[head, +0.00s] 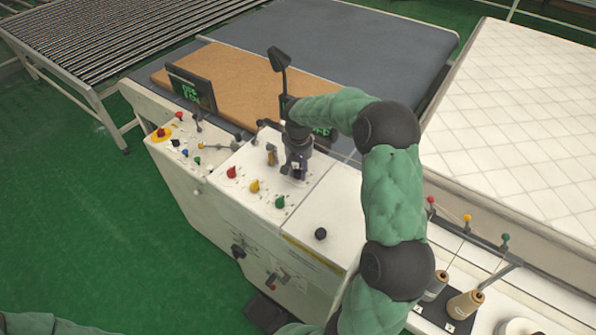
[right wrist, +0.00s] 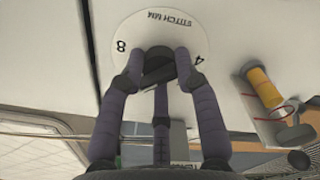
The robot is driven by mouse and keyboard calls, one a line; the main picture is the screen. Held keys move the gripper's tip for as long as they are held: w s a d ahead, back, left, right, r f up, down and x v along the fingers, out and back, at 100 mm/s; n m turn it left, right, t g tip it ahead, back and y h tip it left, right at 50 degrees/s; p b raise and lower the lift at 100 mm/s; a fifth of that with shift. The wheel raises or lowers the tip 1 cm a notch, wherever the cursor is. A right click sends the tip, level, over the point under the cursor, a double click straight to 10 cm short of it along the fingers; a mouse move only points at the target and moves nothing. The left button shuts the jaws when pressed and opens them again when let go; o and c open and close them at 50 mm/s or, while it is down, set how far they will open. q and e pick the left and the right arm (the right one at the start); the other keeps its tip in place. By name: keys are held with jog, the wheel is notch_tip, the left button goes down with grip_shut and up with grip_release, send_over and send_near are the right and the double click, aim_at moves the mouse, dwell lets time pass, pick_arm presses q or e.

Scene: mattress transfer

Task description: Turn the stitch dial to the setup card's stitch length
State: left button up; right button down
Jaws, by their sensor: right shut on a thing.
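My right gripper (head: 296,172) points down onto the white top of the machine console. In the right wrist view its fingers (right wrist: 159,74) are closed around the dark knob of the stitch dial (right wrist: 157,56). The dial's round white plate (right wrist: 146,27) reads "STITCH MM", with 8 at the left and 4 at the right of the knob. The fingers hide part of the plate, and the pointer's setting cannot be made out. In the head view the gripper covers the dial. I cannot identify the setup card for sure. My left gripper is out of view.
Red (head: 232,173), yellow (head: 254,187) and green (head: 279,202) knobs stand in front of my right gripper. A dark panel (head: 191,89) with unreadable green characters stands at the back left. Thread cones (head: 465,303) are at the lower right, beside a quilted white mattress (head: 520,110).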

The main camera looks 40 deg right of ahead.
aim_at(300, 169)
jog(key=shift+d+r+m, duration=0.1)
jog(key=shift+d+m, duration=0.05)
jog(key=shift+m, duration=0.25)
jog(key=c, duration=1.1)
grip_release()
jog(key=o, duration=0.3)
jog(key=shift+s, duration=0.1)
jog(key=shift+r, duration=0.3)
notch_tip(300, 169, up, 11)
jog(key=shift+r, duration=0.15)
jog(key=shift+r, duration=0.1)
